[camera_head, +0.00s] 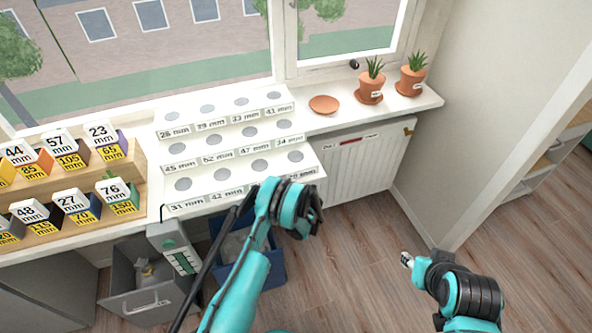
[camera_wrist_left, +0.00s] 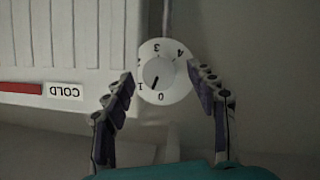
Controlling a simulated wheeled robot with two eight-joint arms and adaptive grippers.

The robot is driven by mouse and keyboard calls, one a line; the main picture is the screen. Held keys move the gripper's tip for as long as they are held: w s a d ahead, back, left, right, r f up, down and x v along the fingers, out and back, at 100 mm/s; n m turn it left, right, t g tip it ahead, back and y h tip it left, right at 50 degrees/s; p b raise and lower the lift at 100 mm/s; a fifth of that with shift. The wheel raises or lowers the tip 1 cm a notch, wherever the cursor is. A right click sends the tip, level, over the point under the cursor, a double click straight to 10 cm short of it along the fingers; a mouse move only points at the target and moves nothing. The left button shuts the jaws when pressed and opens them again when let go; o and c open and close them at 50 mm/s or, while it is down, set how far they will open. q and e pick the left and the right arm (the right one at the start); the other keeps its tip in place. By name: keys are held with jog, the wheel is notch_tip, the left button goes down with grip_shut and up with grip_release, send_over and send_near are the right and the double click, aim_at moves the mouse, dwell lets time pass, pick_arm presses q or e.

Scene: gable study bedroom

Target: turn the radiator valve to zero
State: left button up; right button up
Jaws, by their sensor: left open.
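The radiator valve (camera_wrist_left: 176,87) is a round white dial with black numbers. Its black pointer mark points to the lower left in the left wrist view, between 1 and 0. My left gripper (camera_wrist_left: 163,88) is open, with one finger on each side of the dial; contact cannot be told. In the head view my left gripper (camera_head: 312,216) is at the left end of the white radiator (camera_head: 362,165), and the valve is hidden there. The radiator also shows in the left wrist view (camera_wrist_left: 60,45). My right gripper (camera_head: 407,260) is low at the right; its finger opening is unclear.
A stepped white stand (camera_head: 222,150) with labelled round recesses overhangs the radiator's left end. Potted plants (camera_head: 370,92) and a terracotta saucer (camera_head: 323,104) stand on the sill. A blue bin (camera_head: 272,270) and a grey bin (camera_head: 140,305) are below. The floor at right is clear.

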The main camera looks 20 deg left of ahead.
pick_arm(q)
jog(key=shift+b+x, duration=0.3)
jog(key=shift+x, duration=1)
jog(key=shift+r, duration=0.1)
jog(key=c, duration=1.2)
jog(key=shift+o, duration=0.3)
jog(key=n+t+h, duration=0.1)
jog(key=n, duration=0.1)
jog(key=shift+n+h, duration=0.3)
jog(key=shift+n, duration=0.1)
jog(key=o, duration=1.1)
jog(key=shift+o, duration=0.2)
